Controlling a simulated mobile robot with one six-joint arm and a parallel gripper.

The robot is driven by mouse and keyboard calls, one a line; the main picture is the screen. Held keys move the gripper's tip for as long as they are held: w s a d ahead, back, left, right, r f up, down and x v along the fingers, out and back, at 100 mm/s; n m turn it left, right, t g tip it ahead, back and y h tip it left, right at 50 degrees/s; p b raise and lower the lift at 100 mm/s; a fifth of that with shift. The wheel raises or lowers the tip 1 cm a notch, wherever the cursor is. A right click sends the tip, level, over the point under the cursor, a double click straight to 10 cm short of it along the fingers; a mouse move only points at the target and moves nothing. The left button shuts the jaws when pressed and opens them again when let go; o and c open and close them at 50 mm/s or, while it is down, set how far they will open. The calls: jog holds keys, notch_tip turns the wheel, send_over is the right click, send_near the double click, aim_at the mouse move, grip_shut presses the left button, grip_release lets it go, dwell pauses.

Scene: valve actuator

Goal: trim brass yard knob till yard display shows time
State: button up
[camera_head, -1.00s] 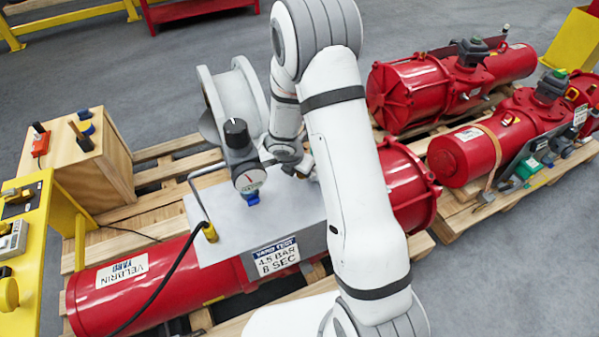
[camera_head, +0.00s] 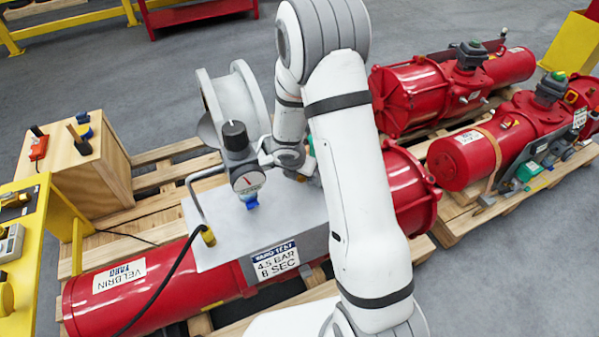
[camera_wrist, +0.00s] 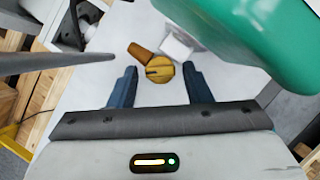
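A round brass-yellow knob (camera_wrist: 160,70) with a dark slot sits over the pale plate in the wrist view. My gripper (camera_wrist: 161,78) is open, with one blue-grey finger at each side of the knob and visible gaps between. In the head view my wrist (camera_head: 290,158) is over the grey plate beside the gauge, and my arm hides the knob. The dial gauge (camera_head: 247,183) has a red needle and a black knob (camera_head: 235,135) above it. A sign (camera_head: 275,262) reads 4.5 BAR, 8 SEC. I cannot tell which thing is the yard display; no time readout is legible.
A large green rounded part (camera_wrist: 255,35) is close on the right in the wrist view. A brown piece (camera_wrist: 139,53) and a white block (camera_wrist: 178,47) are beside the knob. A dark rod (camera_wrist: 55,61) enters from the left. A black hose (camera_head: 160,286) crosses the red cylinder.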

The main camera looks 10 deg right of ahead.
jog(key=shift+o, duration=0.7)
jog(key=p+v, duration=0.2)
jog(key=v, duration=0.5)
jog(key=shift+r+p, duration=0.35)
jog(key=shift+s, duration=0.15)
